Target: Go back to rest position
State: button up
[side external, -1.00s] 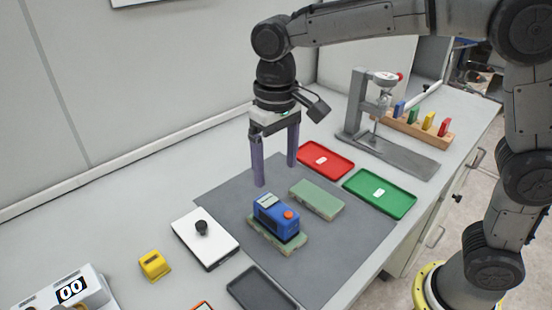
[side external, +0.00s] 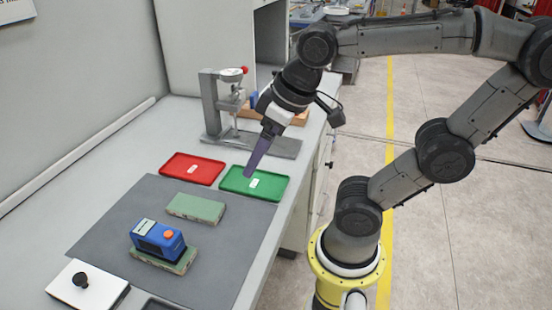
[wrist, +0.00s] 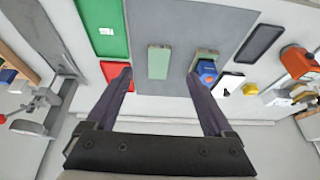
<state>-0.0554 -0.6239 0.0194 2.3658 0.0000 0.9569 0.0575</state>
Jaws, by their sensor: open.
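My gripper (side external: 250,172) is open and empty. In the side external view it hangs tilted in front of the green tray (side external: 236,184), with one finger largely covering the other. In the wrist view the two fingers of my gripper (wrist: 160,74) are spread apart with nothing between them. The blue device (side external: 158,238) with an orange knob stands on a greenish block on the grey mat, clear of my gripper; it also shows in the wrist view (wrist: 207,70).
A second green block (side external: 196,208) lies bare on the grey mat (side external: 120,215). The red tray (side external: 192,168) lies behind it. A grey press stand (side external: 211,105) is at the back. A white plate with a black knob (side external: 88,288) is at the front left. Open floor lies right of the bench.

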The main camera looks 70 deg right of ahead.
jog(key=s+f, duration=0.1)
jog(key=s+d+f, duration=0.1)
jog(key=shift+s+t, duration=0.4)
jog(key=shift+r, duration=0.1)
dwell(1.0)
grip_shut()
dwell(1.6)
